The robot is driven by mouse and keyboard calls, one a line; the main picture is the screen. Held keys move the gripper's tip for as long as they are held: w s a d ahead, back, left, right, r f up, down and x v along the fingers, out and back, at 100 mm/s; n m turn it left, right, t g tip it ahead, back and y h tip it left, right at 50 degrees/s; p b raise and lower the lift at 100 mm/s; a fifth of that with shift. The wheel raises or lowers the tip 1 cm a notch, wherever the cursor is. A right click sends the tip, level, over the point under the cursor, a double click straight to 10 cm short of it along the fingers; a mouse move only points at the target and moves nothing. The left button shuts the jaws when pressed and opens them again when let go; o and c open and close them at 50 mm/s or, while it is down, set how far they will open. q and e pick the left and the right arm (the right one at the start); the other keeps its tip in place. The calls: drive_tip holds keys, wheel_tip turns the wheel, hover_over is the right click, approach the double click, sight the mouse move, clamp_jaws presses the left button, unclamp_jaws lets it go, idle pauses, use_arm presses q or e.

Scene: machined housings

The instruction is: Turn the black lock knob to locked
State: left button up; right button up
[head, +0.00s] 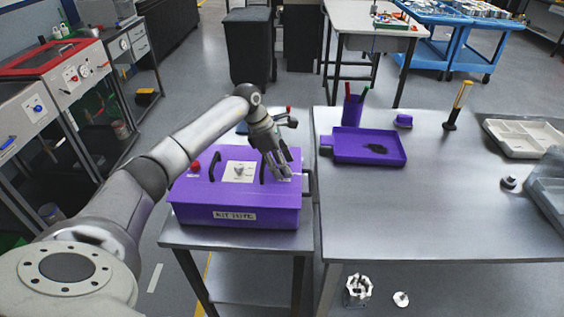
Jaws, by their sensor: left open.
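A purple box (235,212) with a printed label on its front stands on a small metal table. Its lid carries a red knob (195,166) at the left, a white plate (240,172) with a pale knob in the middle, and dark handles. My left gripper (280,167) is open, its fingers pointing down over the right part of the lid. I cannot clearly make out the black lock knob; the fingers cover part of that area. I cannot tell whether they touch anything. My right gripper is not in view.
A larger metal table (430,215) stands to the right, mostly clear. On it are a purple tray (350,155), a purple pen cup (352,111), an amber-handled tool (458,103) and a white compartment tray (520,137).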

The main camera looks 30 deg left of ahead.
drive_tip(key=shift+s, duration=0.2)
use_arm(q)
drive_tip(key=c, duration=1)
drive_tip(key=shift+c, duration=0.3)
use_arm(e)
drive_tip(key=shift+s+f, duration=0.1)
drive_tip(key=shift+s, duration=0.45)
